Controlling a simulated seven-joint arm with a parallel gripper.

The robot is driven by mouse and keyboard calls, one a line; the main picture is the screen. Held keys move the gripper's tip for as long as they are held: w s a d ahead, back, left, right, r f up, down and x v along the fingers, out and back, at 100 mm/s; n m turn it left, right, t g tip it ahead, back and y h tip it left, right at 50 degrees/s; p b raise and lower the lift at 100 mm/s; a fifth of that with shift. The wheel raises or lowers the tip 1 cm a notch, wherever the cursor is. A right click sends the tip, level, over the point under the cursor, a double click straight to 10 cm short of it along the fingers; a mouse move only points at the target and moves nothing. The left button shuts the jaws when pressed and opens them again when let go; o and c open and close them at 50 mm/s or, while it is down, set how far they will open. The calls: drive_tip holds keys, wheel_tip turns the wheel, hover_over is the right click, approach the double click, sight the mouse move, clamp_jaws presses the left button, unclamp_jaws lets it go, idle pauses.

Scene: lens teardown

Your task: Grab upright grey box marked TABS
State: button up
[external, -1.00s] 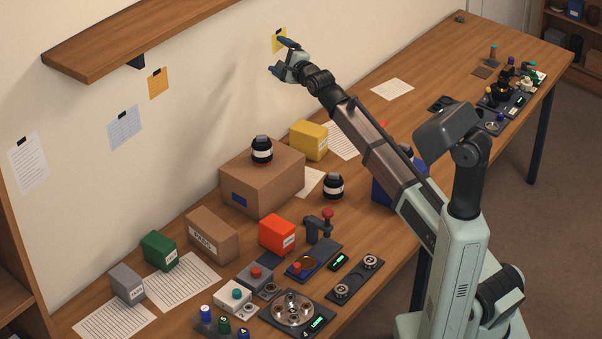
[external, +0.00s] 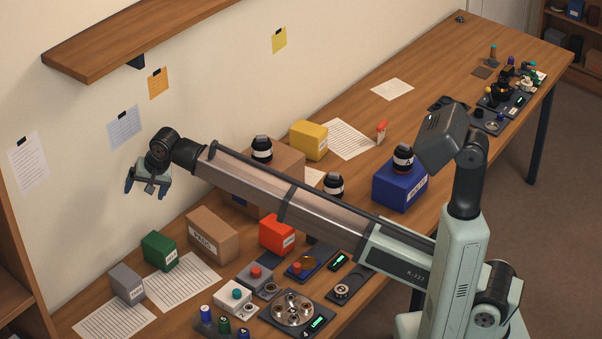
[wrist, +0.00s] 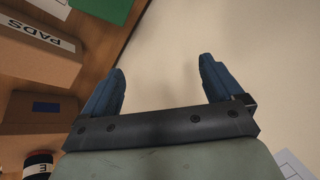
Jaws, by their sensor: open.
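The grey box (external: 127,284) with a white label stands upright on the table at the lower left in the external view, beside a lined sheet. Its label is too small to read surely. My gripper (external: 145,192) is open and empty, in the air above and behind the boxes near the wall. In the wrist view my gripper (wrist: 160,85) shows two blue fingers spread apart with only wall between them. The grey box does not clearly show in the wrist view.
A green box (external: 160,251) and a brown PADS box (external: 212,235) stand right of the grey box. Lined sheets (external: 115,318) lie around it. Button units and a round metal plate (external: 294,309) sit nearer the front edge. A shelf (external: 130,45) hangs above.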

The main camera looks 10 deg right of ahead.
sight(124, 274)
drive_tip(key=s+a+f+n+g+h, duration=0.1)
drive_tip(key=s+a+f+n, duration=0.1)
drive_tip(key=s, duration=0.3)
drive_tip(key=s+a+f+n+g+h, duration=0.1)
drive_tip(key=s+a+f+n+h, duration=0.1)
drive_tip(key=s, duration=0.4)
drive_tip(key=s+a+f+n+g+h, duration=0.1)
drive_tip(key=s+a+f+n, duration=0.1)
drive_tip(key=s+a+n, duration=0.2)
drive_tip(key=shift+s+a+f+h, duration=0.2)
drive_tip(key=shift+s+h, duration=0.1)
drive_tip(key=shift+s, duration=0.35)
wheel_tip(124, 274, down, 13)
drive_tip(key=shift+r, duration=0.1)
drive_tip(key=c, duration=1.2)
